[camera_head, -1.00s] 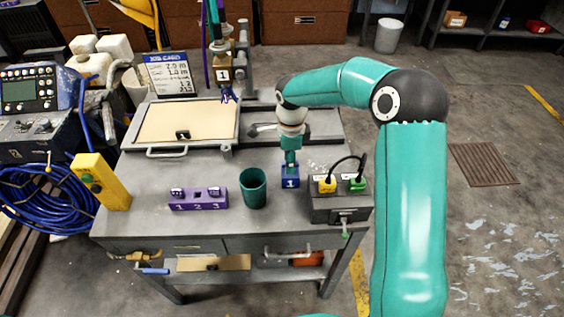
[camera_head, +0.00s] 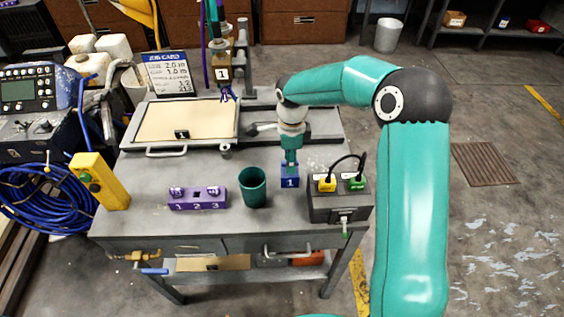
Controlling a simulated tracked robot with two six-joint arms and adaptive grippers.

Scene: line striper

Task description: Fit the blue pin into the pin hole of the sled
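My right arm reaches in from the right. Its gripper (camera_head: 291,162) points down over the worktable, small and seen nearly edge-on. Directly below its fingertips is a small blue block (camera_head: 290,182) marked 1, which they seem to meet. Whether the fingers are closed on anything is unclear. I cannot single out the blue pin. My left gripper is not in view.
The worktable (camera_head: 150,222) carries a purple rack (camera_head: 198,204) marked 1, 2, 3, a green cup (camera_head: 252,188), a grey box (camera_head: 338,206) with yellow and green plugs, a yellow control box (camera_head: 97,181) and a framed beige board (camera_head: 185,122). A job card (camera_head: 168,75) stands behind.

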